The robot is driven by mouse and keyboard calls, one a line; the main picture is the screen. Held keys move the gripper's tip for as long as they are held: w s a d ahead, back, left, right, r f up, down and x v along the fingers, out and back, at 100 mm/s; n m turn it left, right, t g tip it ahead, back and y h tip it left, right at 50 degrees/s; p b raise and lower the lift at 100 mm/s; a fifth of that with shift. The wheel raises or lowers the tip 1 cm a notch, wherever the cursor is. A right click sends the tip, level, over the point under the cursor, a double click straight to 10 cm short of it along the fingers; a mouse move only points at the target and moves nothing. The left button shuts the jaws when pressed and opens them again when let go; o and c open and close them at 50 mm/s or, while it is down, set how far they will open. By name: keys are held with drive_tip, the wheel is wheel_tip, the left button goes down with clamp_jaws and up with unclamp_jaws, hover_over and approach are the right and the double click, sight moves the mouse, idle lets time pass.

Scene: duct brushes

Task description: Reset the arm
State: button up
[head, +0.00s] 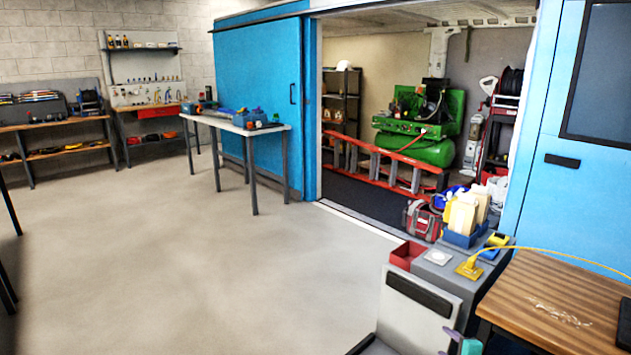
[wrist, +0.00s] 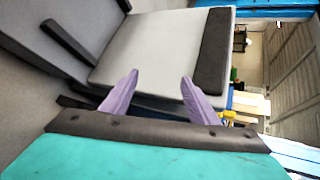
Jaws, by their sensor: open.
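My gripper (wrist: 159,90) shows in the wrist view with its two purple fingers spread apart and nothing between them. Behind the fingers is the pale grey panel of a cabinet-like unit with a dark strip; I cannot tell how far it is from the fingertips. In the head view only a small purple and teal part of my gripper (head: 460,341) shows at the bottom edge, left of the wooden table (head: 560,300). The rest of my arm is out of that view.
A grey unit (head: 420,302) with a red bin (head: 407,255) and yellow plug (head: 469,268) stands beside the wooden table. A yellow cable crosses the table. A blue van (head: 258,95) holds a green compressor (head: 425,150) and red ladder (head: 385,168). The floor at left is clear.

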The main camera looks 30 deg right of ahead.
drive_tip(key=w+a+f+n+g+y+p, duration=0.1)
drive_tip(key=w+a+f+n+y, duration=0.2)
drive_tip(key=w+a, duration=0.45)
drive_tip(key=w+a+f+n+y+p, duration=0.1)
drive_tip(key=w+a+f+n+y, duration=0.25)
drive_tip(key=a, duration=0.65)
drive_tip(key=w+a+f+n+g+y+p, duration=0.1)
drive_tip(key=w+a+f+n+g+y, duration=0.15)
drive_tip(key=a, duration=0.75)
drive_tip(key=w+a+f+n+g+y+p, duration=0.1)
drive_tip(key=a+f+n+g+p, duration=0.2)
drive_tip(key=a, duration=0.6)
drive_tip(key=s+a+f+n+g+y+p, duration=0.1)
drive_tip(key=s+a+f+n+g, duration=0.2)
drive_tip(key=a, duration=0.6)
drive_tip(key=s+a+f+n+g, duration=0.25)
drive_tip(key=s+a, duration=0.25)
drive_tip(key=a, duration=0.3)
drive_tip(key=s+a+n+g+h+p, duration=0.3)
drive_tip(key=s+a+n, duration=0.4)
drive_tip(key=s, duration=0.6)
drive_tip(key=shift+n+g+h, duration=0.75)
drive_tip(key=shift+g+h, duration=0.05)
drive_tip(key=shift+g, duration=0.1)
drive_tip(key=shift+f, duration=0.1)
drive_tip(key=c, duration=0.5)
drive_tip(key=shift+c, duration=0.5)
